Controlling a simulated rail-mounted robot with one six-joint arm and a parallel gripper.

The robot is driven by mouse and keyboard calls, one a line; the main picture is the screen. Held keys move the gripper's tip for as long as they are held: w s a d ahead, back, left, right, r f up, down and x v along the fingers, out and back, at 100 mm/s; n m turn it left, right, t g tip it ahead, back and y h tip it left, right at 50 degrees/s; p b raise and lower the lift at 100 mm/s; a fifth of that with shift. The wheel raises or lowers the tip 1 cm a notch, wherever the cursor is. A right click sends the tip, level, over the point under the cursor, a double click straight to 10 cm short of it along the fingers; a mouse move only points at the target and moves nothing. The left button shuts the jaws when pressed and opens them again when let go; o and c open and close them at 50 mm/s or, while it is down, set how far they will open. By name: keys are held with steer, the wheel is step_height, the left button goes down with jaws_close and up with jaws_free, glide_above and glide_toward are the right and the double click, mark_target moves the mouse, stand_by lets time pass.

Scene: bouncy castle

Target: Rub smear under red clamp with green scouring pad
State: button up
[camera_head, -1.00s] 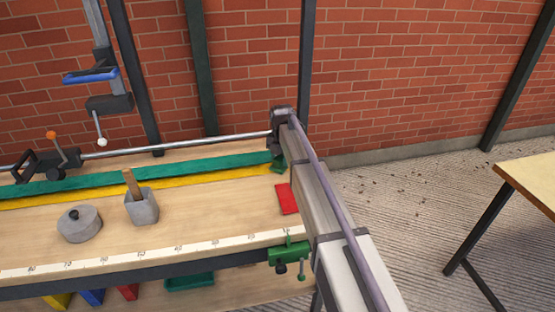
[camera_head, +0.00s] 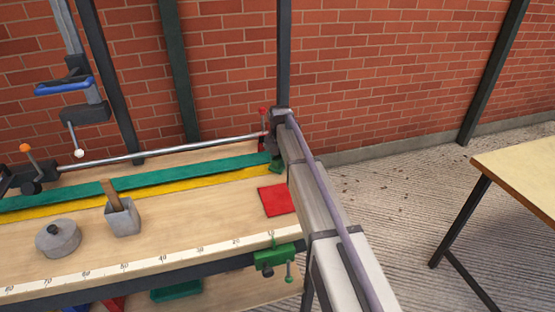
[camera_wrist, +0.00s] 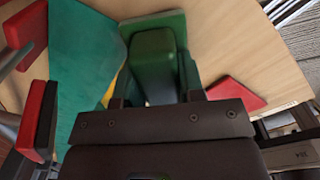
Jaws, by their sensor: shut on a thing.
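My gripper (camera_wrist: 155,95) is shut on the green scouring pad (camera_wrist: 153,52), a flat green plate with a block-like grip, seen in the wrist view. In the head view the green pad (camera_head: 277,167) shows only partly beside my arm, close above the bench at the right end of the green and yellow strips. The red clamp (camera_head: 263,125) stands behind there at the bench's back edge, partly hidden by my arm. Red clamp-like parts (camera_wrist: 40,120) also show at the left in the wrist view, close to the gripper. I cannot make out a smear.
A red square (camera_head: 277,200) lies on the bench (camera_head: 180,225) in front of the pad. A green clamp (camera_head: 275,258) grips the front edge. A grey pot (camera_head: 122,217) and a round grey weight (camera_head: 58,238) stand left. A blue-handled clamp (camera_head: 65,86) is upper left.

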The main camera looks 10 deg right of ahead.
steer(key=shift+r+p, duration=3)
step_height(320, 180, up, 3)
steer(key=p, duration=0.3)
steer(key=shift+r, duration=0.15)
